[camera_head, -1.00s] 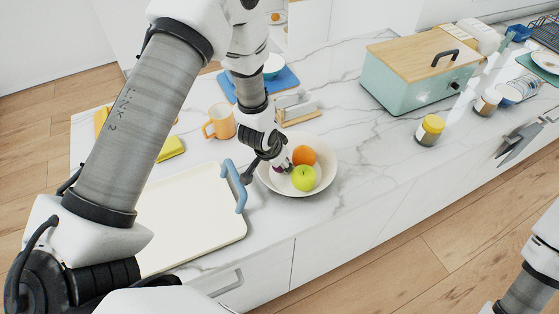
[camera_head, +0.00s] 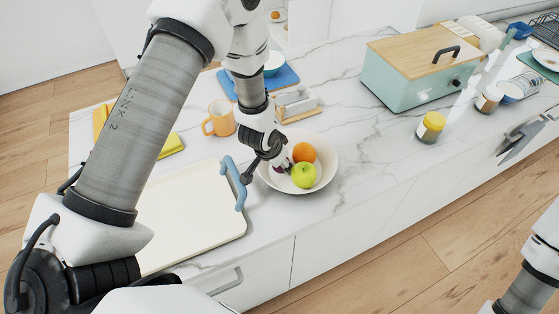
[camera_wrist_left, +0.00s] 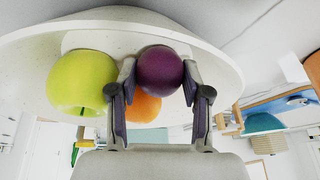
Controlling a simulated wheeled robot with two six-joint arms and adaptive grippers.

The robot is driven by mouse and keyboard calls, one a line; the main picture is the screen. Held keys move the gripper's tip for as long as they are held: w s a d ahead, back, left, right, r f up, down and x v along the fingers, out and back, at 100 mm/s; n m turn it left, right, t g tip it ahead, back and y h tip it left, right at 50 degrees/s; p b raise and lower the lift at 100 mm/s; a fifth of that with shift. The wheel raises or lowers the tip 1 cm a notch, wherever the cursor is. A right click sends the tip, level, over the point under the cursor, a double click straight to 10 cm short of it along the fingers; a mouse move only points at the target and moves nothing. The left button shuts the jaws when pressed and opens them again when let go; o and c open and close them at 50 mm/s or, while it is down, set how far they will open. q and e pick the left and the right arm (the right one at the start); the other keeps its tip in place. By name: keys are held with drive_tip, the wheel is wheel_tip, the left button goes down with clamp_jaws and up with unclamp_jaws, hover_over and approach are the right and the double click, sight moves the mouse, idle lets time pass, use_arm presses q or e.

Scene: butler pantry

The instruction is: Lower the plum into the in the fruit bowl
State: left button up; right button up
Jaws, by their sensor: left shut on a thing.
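The plum (camera_wrist_left: 160,72) is dark purple and sits between the two fingers of my left gripper (camera_wrist_left: 154,88), which is shut on it. In the head view only a sliver of the plum (camera_head: 279,169) shows, mostly hidden by my left gripper (camera_head: 283,164). The gripper reaches down inside the left part of the white fruit bowl (camera_head: 326,166). A green apple (camera_head: 304,176) and an orange (camera_head: 303,153) lie in the bowl beside the plum. I cannot tell whether the plum touches the bowl's floor.
A cream tray (camera_head: 190,215) with blue handles lies left of the bowl. An orange mug (camera_head: 220,119) and a butter dish (camera_head: 296,103) stand behind it. A yellow-lidded jar (camera_head: 431,127) and a green bread box (camera_head: 412,78) are to the right.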

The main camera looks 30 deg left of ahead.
use_arm(q)
drive_tip(key=o, duration=1.2)
drive_tip(key=shift+o, duration=0.2)
drive_tip(key=v, duration=1.2)
